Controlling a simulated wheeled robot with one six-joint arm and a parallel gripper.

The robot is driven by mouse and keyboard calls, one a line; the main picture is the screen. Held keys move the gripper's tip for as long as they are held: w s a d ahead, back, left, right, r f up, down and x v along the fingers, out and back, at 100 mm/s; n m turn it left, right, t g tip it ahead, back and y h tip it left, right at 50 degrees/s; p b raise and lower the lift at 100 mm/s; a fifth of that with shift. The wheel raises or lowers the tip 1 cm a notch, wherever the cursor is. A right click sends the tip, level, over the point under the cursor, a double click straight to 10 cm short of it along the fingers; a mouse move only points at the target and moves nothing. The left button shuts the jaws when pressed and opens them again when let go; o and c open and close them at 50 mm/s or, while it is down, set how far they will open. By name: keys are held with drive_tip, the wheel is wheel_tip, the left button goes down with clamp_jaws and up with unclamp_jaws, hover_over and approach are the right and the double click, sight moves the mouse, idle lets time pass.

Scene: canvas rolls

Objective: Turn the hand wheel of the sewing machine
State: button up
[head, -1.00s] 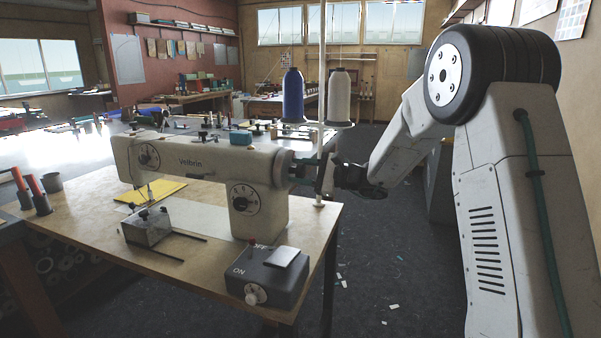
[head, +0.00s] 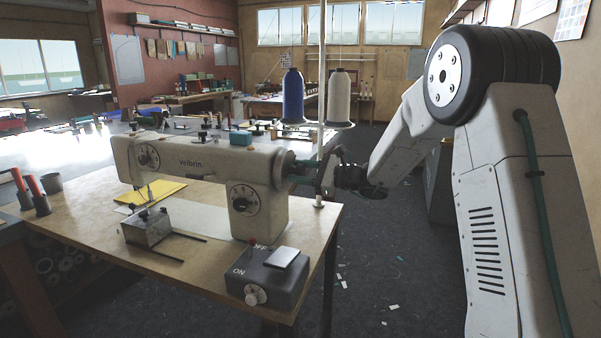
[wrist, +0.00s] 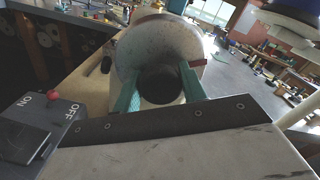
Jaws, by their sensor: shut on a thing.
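The white Velbrin sewing machine (head: 200,160) stands on a wooden table in the head view. In the wrist view the hand wheel (wrist: 160,42) is a large grey round disc with a dark round hub (wrist: 158,86) in front. My gripper (head: 299,169) reaches in from the right. In the wrist view its two teal fingers (wrist: 159,88) lie on either side of the hub, shut on it.
A dark switch box (head: 262,280) with ON and OFF marks and a red lever sits at the table's front right corner. A thread stand with a blue spool (head: 293,96) and a pale spool (head: 339,97) rises close behind my gripper.

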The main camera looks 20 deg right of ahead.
drive_tip(key=o, duration=1)
drive_tip(key=shift+c, duration=0.2)
drive_tip(key=v, duration=0.7)
drive_tip(key=shift+s+d, duration=0.25)
drive_tip(key=shift+d, duration=0.05)
